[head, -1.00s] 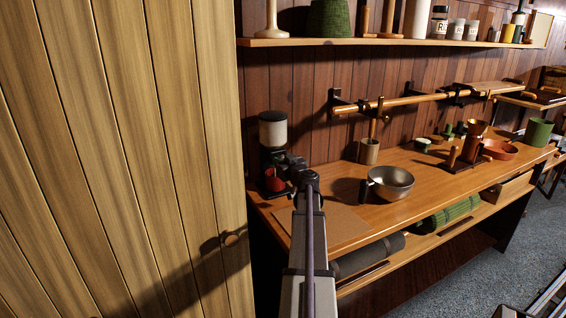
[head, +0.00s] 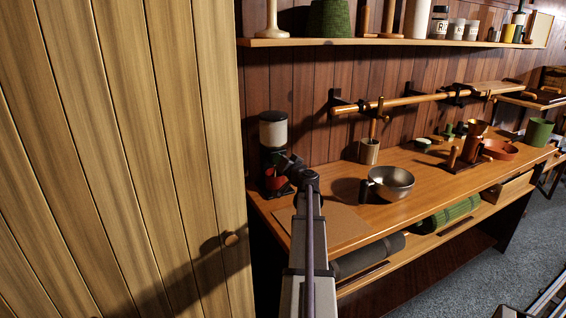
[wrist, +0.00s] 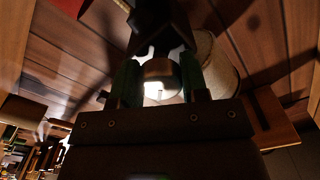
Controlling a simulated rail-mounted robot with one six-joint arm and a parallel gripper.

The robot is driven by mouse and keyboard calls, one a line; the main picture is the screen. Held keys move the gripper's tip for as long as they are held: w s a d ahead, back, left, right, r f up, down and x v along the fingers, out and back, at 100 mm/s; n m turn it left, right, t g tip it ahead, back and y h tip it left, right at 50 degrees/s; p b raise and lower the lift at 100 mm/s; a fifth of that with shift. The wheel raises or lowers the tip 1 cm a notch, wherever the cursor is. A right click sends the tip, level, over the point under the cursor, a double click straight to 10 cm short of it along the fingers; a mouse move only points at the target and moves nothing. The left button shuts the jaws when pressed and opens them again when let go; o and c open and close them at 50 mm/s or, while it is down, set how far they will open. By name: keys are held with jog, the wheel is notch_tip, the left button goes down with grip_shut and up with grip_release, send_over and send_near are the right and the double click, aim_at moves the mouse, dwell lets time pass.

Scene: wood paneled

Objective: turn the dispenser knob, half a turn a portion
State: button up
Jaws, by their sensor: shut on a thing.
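The dispenser (head: 273,130) stands at the left end of the bench, with a pale hopper on a dark body. A red cup (head: 277,182) sits low at its front, partly hidden by my wrist. My gripper (head: 281,162) reaches the dispenser's front between hopper and cup. In the wrist view, my gripper (wrist: 160,82) has its two greenish fingers on either side of the round, brownish knob (wrist: 158,68), shut on it. A bright patch shows by the knob. The knob is hidden in the head view, and its turn angle cannot be read.
A tall wooden door (head: 140,150) stands close on the left. A wooden rail (head: 400,101) runs along the wall, below a loaded shelf (head: 380,41).

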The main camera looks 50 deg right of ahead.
dwell(0.4)
jog(key=o, duration=0.9)
jog(key=shift+o, duration=0.2)
jog(key=v, duration=1)
jog(key=shift+s+a, duration=0.25)
jog(key=shift+s, duration=0.1)
